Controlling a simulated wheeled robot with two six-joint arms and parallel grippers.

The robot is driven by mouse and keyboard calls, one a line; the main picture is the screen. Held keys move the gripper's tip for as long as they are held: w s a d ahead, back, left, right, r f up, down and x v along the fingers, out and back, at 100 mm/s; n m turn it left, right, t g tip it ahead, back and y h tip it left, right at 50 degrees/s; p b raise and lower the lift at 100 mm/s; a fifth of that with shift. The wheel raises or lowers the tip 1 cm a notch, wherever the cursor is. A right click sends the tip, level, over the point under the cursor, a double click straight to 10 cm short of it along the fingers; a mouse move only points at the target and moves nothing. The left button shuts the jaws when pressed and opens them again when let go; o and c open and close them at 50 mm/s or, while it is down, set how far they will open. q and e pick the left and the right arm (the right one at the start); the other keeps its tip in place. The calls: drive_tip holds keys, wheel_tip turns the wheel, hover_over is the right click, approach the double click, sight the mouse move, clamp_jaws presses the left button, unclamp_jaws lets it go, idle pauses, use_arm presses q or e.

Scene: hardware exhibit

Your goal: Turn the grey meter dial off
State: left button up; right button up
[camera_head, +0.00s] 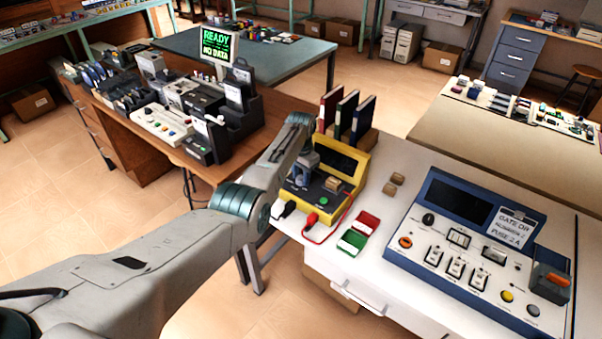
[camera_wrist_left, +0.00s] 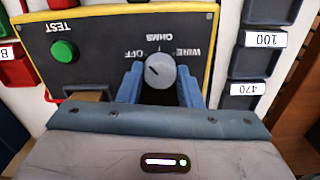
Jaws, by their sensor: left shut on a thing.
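The yellow-cased meter (camera_head: 352,158) stands at the left end of the white bench. The wrist view shows its dark front panel (camera_wrist_left: 100,45) with a green TEST button (camera_wrist_left: 64,51) and the upside-down labels OFF, OHMS and WIRE. The round grey dial (camera_wrist_left: 160,70) sits between the blue fingers of my left gripper (camera_wrist_left: 160,84), which is shut on it. The dial's dark mark points up and left in that view, toward the side of the OFF label. In the head view my left gripper (camera_head: 301,178) reaches down onto the meter and hides the dial.
A red block (camera_head: 367,222) and a green block (camera_head: 352,242) lie in front of the meter, with a red lead (camera_head: 322,238) nearby. Books (camera_head: 347,112) stand behind it. A blue console (camera_head: 470,240) fills the bench's right side.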

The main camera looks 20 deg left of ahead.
sight(301, 177)
use_arm(q)
drive_tip(key=shift+n, duration=0.6)
drive_tip(key=o, duration=1)
drive_tip(key=shift+r, duration=0.1)
wheel_tip(301, 177, up, 11)
drive_tip(key=shift+f+b, duration=0.15)
drive_tip(key=shift+b, duration=0.55)
